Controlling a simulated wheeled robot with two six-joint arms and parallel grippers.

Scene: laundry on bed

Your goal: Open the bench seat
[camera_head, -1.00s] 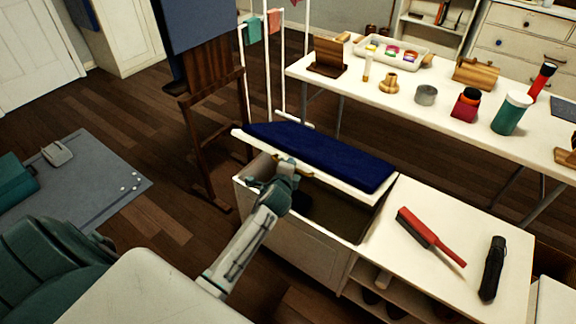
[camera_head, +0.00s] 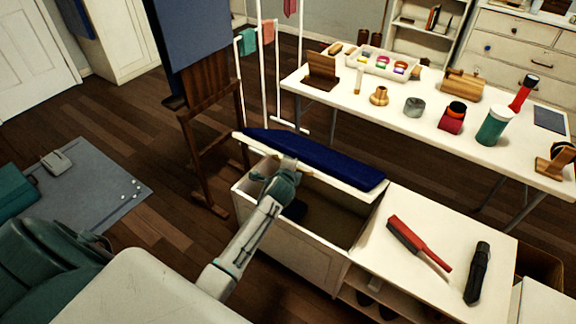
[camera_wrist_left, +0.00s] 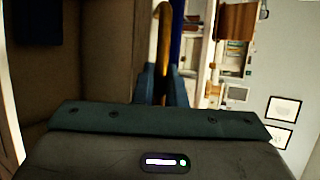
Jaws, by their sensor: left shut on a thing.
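The bench (camera_head: 300,235) is a white box with a hinged seat lid that carries a dark blue cushion (camera_head: 315,160). The lid (camera_head: 350,193) is tilted up at the front, and the dark inside of the box (camera_head: 325,215) shows below it. My left gripper (camera_head: 287,166) is at the lid's front edge. In the left wrist view my left gripper (camera_wrist_left: 165,85) is shut on a brass-coloured handle (camera_wrist_left: 163,45), with the blue cushion edge (camera_wrist_left: 175,35) just beside it. My right gripper is not in view.
Right of the opening, a white top holds a red brush (camera_head: 418,243) and a black folded umbrella (camera_head: 478,272). A long white table (camera_head: 400,115) with several items stands behind. A wooden easel (camera_head: 205,125) stands close at the lid's left.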

